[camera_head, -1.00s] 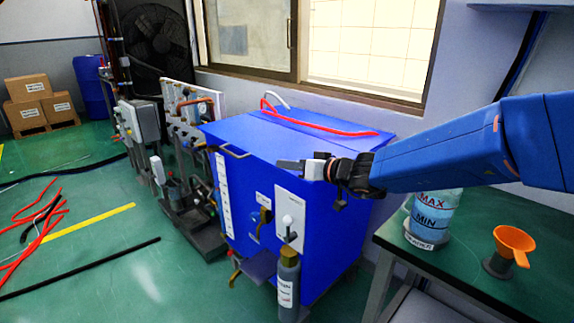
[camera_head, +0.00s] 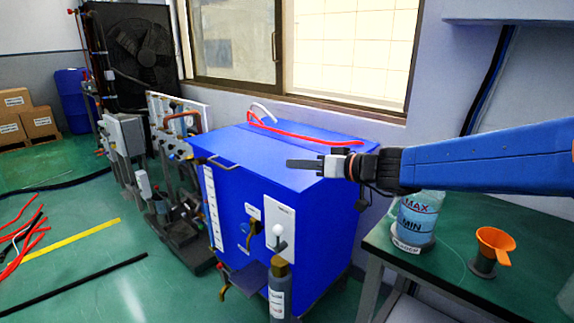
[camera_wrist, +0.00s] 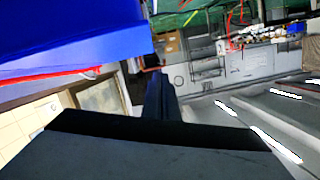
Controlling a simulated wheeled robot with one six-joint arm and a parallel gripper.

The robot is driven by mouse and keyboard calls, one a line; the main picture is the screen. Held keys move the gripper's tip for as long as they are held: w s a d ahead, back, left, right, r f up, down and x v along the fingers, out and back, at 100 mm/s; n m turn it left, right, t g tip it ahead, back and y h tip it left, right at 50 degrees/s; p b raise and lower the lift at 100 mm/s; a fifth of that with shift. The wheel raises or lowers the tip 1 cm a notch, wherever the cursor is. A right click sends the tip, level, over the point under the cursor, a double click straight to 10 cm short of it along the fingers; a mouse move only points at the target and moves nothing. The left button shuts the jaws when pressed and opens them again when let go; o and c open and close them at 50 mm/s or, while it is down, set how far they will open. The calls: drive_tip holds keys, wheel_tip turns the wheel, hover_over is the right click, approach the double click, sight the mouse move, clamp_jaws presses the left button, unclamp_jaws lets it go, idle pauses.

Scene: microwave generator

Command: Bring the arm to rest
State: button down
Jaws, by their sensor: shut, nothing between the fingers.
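My blue arm reaches in from the right edge of the head view, stretched out nearly level. My gripper (camera_head: 303,164) is shut and empty. In that view it lies in front of the blue cabinet (camera_head: 285,215), near the top front edge; I cannot tell how large the gap is. In the wrist view my gripper (camera_wrist: 160,85) shows dark and closed in the middle, and the blue cabinet (camera_wrist: 70,35) fills the upper left, with the picture tilted over.
A bottle marked MAX and MIN (camera_head: 417,222) and an orange funnel (camera_head: 494,243) stand on the green table (camera_head: 450,262) below my arm. A grey bottle (camera_head: 279,290) stands before the cabinet. Red and black hoses (camera_head: 25,235) lie on the open floor at left.

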drive_tip(key=s+d+f+m+g+h, duration=0.1)
drive_tip(key=s+d+f+h, duration=0.3)
drive_tip(key=s+d, duration=0.5)
drive_tip(key=s+d+f+m+g+h, duration=0.1)
drive_tip(key=s+d+f+m+h, duration=0.2)
drive_tip(key=s+d+f, duration=0.4)
drive_tip(key=s+d+f+m+g+h, duration=0.1)
drive_tip(key=s+d+f+m+h, duration=0.2)
drive_tip(key=s+d, duration=1)
wheel_tip(320, 180, down, 3)
drive_tip(key=d+h, duration=0.2)
drive_tip(key=h, duration=0.1)
drive_tip(key=shift+s+r+g, duration=0.15)
drive_tip(key=shift+s+g, duration=0.1)
drive_tip(key=shift+g, duration=0.05)
drive_tip(key=shift+d, duration=0.1)
